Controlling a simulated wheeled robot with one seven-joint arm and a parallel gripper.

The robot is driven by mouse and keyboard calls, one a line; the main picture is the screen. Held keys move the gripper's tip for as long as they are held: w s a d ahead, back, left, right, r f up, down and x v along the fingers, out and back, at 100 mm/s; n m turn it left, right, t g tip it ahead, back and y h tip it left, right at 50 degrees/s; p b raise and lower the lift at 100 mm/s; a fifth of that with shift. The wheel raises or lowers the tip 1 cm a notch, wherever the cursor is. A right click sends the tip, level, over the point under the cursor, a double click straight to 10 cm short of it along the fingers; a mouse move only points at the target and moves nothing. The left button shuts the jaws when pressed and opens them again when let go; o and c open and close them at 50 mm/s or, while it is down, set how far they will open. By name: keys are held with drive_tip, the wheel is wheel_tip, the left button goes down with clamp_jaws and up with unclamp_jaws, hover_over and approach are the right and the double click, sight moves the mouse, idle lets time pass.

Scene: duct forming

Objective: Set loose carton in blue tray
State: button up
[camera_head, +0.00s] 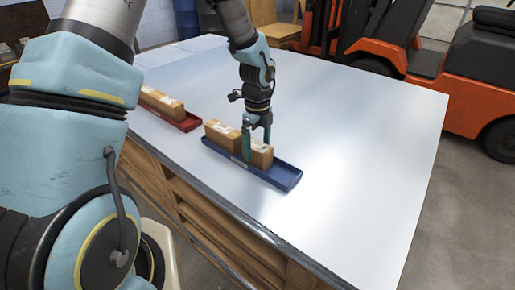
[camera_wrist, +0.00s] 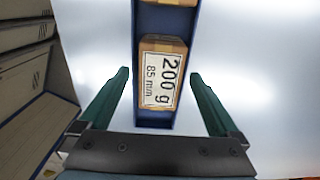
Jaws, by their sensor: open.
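The blue tray (camera_head: 285,176) lies on the white table near its front edge, and it also shows in the wrist view (camera_wrist: 152,119). Two brown cartons stand in it: a left carton (camera_head: 221,137) and a right carton (camera_head: 262,156). The right carton's label (camera_wrist: 160,80) reads "200 g 85 mm" in the wrist view. My gripper (camera_head: 257,150) is open, its green fingers on either side of the right carton, with gaps visible in the wrist view. Part of the other carton (camera_wrist: 163,20) shows at the top of that view. No carton lies loose on the visible tabletop.
A red tray (camera_head: 187,124) with brown cartons (camera_head: 160,102) sits on the table to the left. The table (camera_head: 350,130) is clear to the right and behind. An orange forklift (camera_head: 470,90) stands beyond the table.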

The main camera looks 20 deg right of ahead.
wheel_tip(320, 180, up, 10)
drive_tip(key=shift+f+b, duration=0.25)
drive_tip(key=shift+b, duration=0.2)
drive_tip(key=s+a+r+n, duration=0.1)
drive_tip(key=s+a+n, duration=0.1)
drive_tip(key=a+n, duration=1.2)
drive_tip(key=s+a+r+n+t, duration=0.1)
drive_tip(key=s+a+r+n, duration=0.1)
drive_tip(key=a+n, duration=1.3)
drive_tip(key=shift+a+r+t, duration=0.3)
drive_tip(key=shift+a, duration=0.35)
